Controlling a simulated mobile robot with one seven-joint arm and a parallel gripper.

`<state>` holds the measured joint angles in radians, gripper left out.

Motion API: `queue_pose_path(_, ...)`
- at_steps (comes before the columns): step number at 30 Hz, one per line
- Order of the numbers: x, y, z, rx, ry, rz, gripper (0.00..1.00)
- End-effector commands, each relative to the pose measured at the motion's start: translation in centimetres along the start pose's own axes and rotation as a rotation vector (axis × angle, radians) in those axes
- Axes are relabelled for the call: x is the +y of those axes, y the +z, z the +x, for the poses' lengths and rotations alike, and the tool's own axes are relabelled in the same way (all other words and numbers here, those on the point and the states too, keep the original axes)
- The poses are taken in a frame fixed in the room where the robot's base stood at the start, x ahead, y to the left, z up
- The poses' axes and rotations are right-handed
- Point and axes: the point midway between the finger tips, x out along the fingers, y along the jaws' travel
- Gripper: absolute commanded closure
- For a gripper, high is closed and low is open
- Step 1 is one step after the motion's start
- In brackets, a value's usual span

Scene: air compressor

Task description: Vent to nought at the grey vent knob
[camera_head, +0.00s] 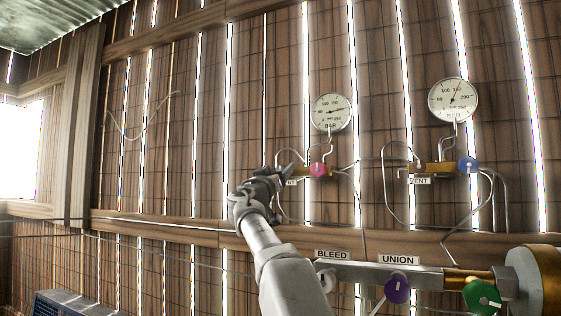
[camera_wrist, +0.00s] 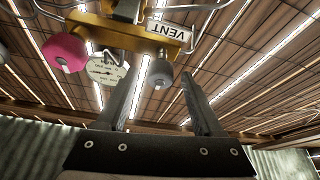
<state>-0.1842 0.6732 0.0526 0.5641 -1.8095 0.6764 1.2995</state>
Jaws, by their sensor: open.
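In the wrist view, the grey vent knob (camera_wrist: 158,74) sits on the underside of a brass block (camera_wrist: 125,33), beside an upside-down VENT label (camera_wrist: 168,30). My gripper (camera_wrist: 158,80) is open, and the knob appears between its two fingertips; I cannot tell whether they touch it. In the head view, my gripper (camera_head: 287,170) is at the left brass block, covering the grey knob and part of its label (camera_head: 291,182). A round gauge (camera_head: 331,113) stands above this block, its needle pointing right and slightly up.
A pink knob (camera_head: 318,169) is on the same block, close right of my gripper. Thin pipes surround it. A second block (camera_head: 440,168) has a blue knob (camera_head: 468,165) and its own gauge (camera_head: 453,100). Below are purple (camera_head: 397,288) and green (camera_head: 482,297) knobs.

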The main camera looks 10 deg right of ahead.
Motion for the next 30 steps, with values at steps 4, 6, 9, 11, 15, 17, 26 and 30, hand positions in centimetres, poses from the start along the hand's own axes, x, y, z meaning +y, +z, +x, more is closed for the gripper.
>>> queue_pose_path(4,0.01,-0.06,0.74,-0.001,0.000,-0.001,0.31)
queue_pose_path(6,0.01,-0.02,0.85,0.000,0.000,-0.001,0.31)
queue_pose_path(9,0.01,0.03,0.89,0.000,0.000,0.000,0.31)
queue_pose_path(11,0.01,0.05,0.88,0.000,0.000,0.000,0.31)
queue_pose_path(15,0.01,0.05,0.86,0.000,0.000,0.000,0.33)
queue_pose_path(17,0.01,0.05,0.86,0.000,0.000,0.000,0.44)
queue_pose_path(26,0.01,0.04,0.86,0.000,0.000,0.000,0.98)
queue_pose_path(30,0.01,0.04,0.86,0.000,0.000,0.000,1.00)
